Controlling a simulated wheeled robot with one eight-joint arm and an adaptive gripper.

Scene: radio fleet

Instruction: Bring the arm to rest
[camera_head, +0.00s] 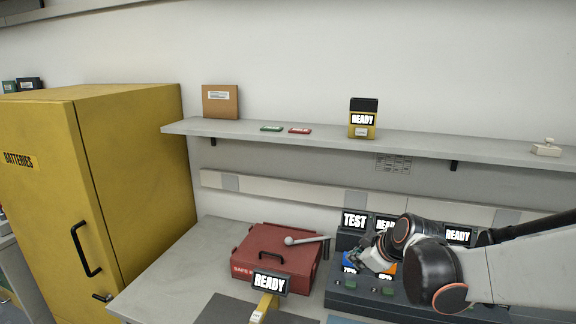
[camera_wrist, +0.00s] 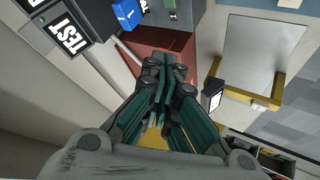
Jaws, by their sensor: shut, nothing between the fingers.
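My gripper (camera_wrist: 166,72) is shut and empty in the wrist view, its dark green fingers together. In the head view my gripper (camera_head: 372,258) is partly hidden by my own arm. It is near the dark charger bank (camera_head: 375,300) at the right of the bench. My arm reaches in from the right edge, bent at the wrist. The bank's TEST display (camera_head: 354,221) also shows in the wrist view (camera_wrist: 70,38).
A red case (camera_head: 265,258) with a lever stands left of the bank. A READY display (camera_head: 269,283) stands before it. A yellow battery cabinet (camera_head: 130,180) is at left. Bare bench lies left of the case.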

